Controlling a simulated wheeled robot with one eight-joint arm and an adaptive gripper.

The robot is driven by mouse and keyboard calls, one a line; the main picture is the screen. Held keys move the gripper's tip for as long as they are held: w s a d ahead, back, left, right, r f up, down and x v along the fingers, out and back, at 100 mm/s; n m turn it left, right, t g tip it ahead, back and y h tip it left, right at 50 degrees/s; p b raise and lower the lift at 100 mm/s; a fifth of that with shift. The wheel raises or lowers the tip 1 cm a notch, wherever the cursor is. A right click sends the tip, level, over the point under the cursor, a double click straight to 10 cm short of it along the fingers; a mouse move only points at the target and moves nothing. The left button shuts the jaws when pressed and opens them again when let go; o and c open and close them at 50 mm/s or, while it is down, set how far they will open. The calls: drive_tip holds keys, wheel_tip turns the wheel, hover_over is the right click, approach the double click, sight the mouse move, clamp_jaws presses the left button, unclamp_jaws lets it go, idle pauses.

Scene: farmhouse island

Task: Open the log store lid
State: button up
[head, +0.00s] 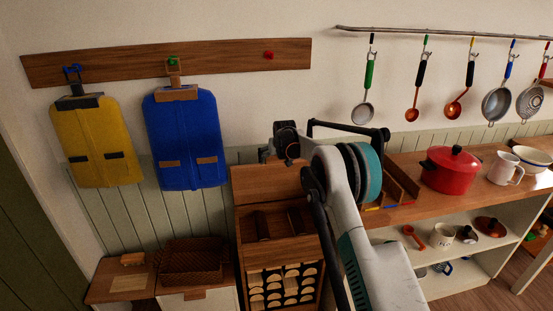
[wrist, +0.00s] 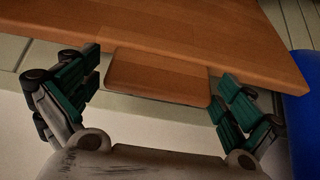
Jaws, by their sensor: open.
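The log store (head: 284,283) is a wooden cabinet with cut logs showing in its front, below the middle of the head view. Its wooden lid (head: 262,184) appears raised at the back, above a dark open compartment. In the wrist view the lid (wrist: 190,35) is a broad brown board with a tab handle (wrist: 157,78) at its edge. My gripper (wrist: 160,72) is open, with its green-padded fingers on either side of the tab and gaps between. In the head view my gripper (head: 278,150) is above the lid, partly hidden by my arm.
A basket (head: 190,262) stands at lower left. A counter at right holds a red pot (head: 450,172) and a mug (head: 505,169). Utensils hang above from a rail (head: 440,33).

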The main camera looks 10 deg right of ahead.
drive_tip(key=v, duration=1.2)
drive_tip(key=s+r+b, duration=0.1)
drive_tip(key=s+r, duration=0.4)
drive_tip(key=s, duration=0.5)
drive_tip(key=s+r, duration=0.4)
drive_tip(key=s, duration=0.6)
drive_tip(key=s+r+b, duration=0.1)
drive_tip(key=s+r, duration=0.4)
drive_tip(key=s, duration=0.5)
drive_tip(key=s+f, duration=0.3)
drive_tip(key=s, duration=0.6)
drive_tip(key=s+f+b, duration=0.1)
drive_tip(key=s+f, duration=0.3)
drive_tip(key=s, duration=0.5)
drive_tip(key=s+f+b, duration=0.1)
drive_tip(key=s+f, duration=0.3)
drive_tip(key=s, duration=0.6)
